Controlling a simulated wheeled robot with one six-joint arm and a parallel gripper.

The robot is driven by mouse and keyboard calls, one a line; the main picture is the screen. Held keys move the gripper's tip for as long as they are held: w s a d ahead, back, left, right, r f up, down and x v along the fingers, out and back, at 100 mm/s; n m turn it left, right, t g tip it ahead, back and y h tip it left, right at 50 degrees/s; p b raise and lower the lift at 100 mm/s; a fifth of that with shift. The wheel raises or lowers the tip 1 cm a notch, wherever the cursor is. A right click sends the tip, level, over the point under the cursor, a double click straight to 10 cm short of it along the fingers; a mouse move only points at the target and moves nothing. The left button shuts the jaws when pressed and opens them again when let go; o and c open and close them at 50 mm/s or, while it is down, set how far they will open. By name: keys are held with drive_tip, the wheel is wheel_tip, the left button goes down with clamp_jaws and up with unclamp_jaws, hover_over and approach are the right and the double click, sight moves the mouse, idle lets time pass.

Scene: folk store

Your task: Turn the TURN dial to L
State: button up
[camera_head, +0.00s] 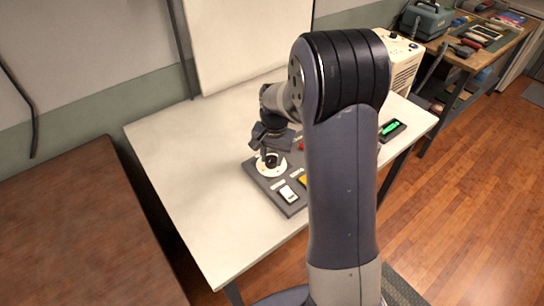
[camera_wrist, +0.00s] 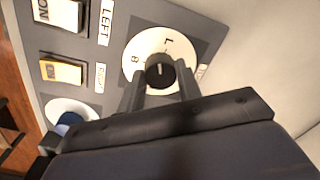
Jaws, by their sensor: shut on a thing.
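The dial's white disc (camera_wrist: 188,48) sits on a dark grey panel (camera_wrist: 115,75), with a black knob (camera_wrist: 160,72) at its middle. The letter L shows near the top of the disc and another mark, like a B, at its left. A white line on the knob points roughly up in the wrist view, towards the L side; exact alignment is hard to tell. My gripper (camera_wrist: 161,86) is shut on the knob, one finger on each side. In the head view my gripper (camera_head: 269,150) is above the disc (camera_head: 271,168); the knob is partly hidden.
A white switch (camera_wrist: 60,12) labelled LEFT, a yellow switch (camera_wrist: 62,72) and a round blue control (camera_wrist: 69,121) share the panel. The panel lies on a white table (camera_head: 200,180), clear at its left. My arm hides part of the panel in the head view.

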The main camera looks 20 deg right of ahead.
sight(273, 160)
drive_tip(key=shift+m, duration=2.3)
drive_tip(key=o, duration=1)
drive_tip(key=shift+r, duration=0.1)
drive_tip(key=r, duration=0.7)
drive_tip(key=r+b, duration=0.1)
drive_tip(key=r, duration=0.2)
drive_tip(key=shift+s+d+r, duration=0.1)
drive_tip(key=shift+s+r, duration=0.15)
drive_tip(key=shift+r, duration=0.1)
